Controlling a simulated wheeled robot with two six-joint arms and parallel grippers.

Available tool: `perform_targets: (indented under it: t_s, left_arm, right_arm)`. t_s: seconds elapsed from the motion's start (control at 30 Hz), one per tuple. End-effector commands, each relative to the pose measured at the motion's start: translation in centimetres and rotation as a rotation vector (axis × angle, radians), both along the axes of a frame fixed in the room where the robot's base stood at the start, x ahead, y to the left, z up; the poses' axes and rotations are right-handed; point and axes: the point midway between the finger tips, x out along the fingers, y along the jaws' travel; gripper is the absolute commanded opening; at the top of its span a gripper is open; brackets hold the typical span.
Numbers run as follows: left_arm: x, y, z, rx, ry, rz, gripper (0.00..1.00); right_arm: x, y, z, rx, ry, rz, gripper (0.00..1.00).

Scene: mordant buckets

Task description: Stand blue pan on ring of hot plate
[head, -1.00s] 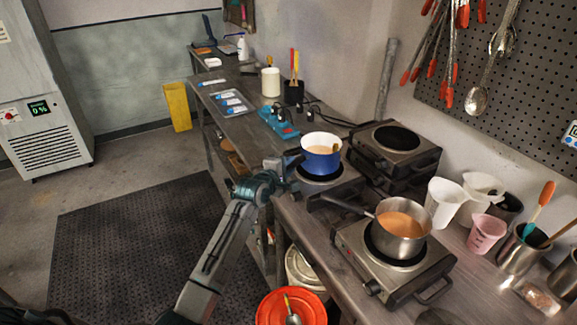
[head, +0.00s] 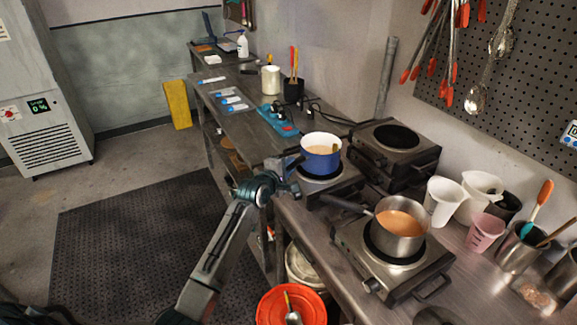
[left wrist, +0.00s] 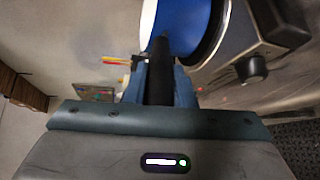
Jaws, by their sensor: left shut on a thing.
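The blue pan (head: 321,162), white-rimmed and holding pale liquid, is upright over the ring of the hot plate (head: 338,187) at the table's front edge. It also shows in the left wrist view (left wrist: 188,22), with its base at the dark ring (left wrist: 214,40). I see no clear gap between base and ring, but cannot be sure of full contact. My left gripper (head: 293,163) is left of the pan, shut on its dark handle (left wrist: 160,72). The handle runs between the fingers. My right gripper is out of view.
A steel saucepan (head: 398,232) stands on a nearer hot plate (head: 410,277). Another hot plate (head: 397,145) is stacked behind. A teal device (head: 277,120) lies beyond the pan. White beakers (head: 443,203) stand right. An orange bucket (head: 290,308) is below the table edge.

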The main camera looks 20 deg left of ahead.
Motion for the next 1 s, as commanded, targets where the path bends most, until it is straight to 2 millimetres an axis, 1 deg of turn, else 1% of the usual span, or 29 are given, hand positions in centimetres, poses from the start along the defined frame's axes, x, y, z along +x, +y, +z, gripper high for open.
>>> perform_targets:
  t_s: [0.03,0.13,0.17,0.2,0.27,0.3,0.47,0.5,0.67,0.77,1.0]
  left_arm:
    - [0.1,0.0,0.5,-0.001,-0.010,0.000,0.00]
    - [0.1,0.0,0.5,-0.001,-0.010,0.000,0.00]
    - [0.1,0.0,0.5,-0.001,-0.010,0.000,0.27]
    - [0.1,0.0,0.5,-0.001,-0.010,0.000,0.34]
    - [0.1,0.0,0.4,-0.001,-0.008,0.000,0.46]
    - [0.1,0.0,0.3,-0.001,-0.007,0.000,0.48]
    - [0.0,0.0,0.2,0.000,-0.004,0.000,0.48]
    - [-0.1,0.0,-0.3,0.001,0.006,0.000,0.48]
    - [-0.5,0.1,-0.2,0.000,0.003,0.001,0.48]
    - [-1.6,0.2,-0.1,0.002,0.002,-0.001,0.48]
    - [-5.8,0.5,1.0,0.004,-0.002,-0.001,0.48]
  right_arm:
    - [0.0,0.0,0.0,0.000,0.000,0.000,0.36]
    - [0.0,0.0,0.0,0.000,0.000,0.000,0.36]
    - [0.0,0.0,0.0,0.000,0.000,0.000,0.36]
    - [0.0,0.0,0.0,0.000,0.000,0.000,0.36]
    - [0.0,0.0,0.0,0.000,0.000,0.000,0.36]
    - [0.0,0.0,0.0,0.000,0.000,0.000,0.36]
    - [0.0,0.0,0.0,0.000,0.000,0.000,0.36]
    - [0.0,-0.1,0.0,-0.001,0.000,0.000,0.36]
    - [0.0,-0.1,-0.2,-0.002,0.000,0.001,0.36]
    - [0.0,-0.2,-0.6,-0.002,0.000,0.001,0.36]
    - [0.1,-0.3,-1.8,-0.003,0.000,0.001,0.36]
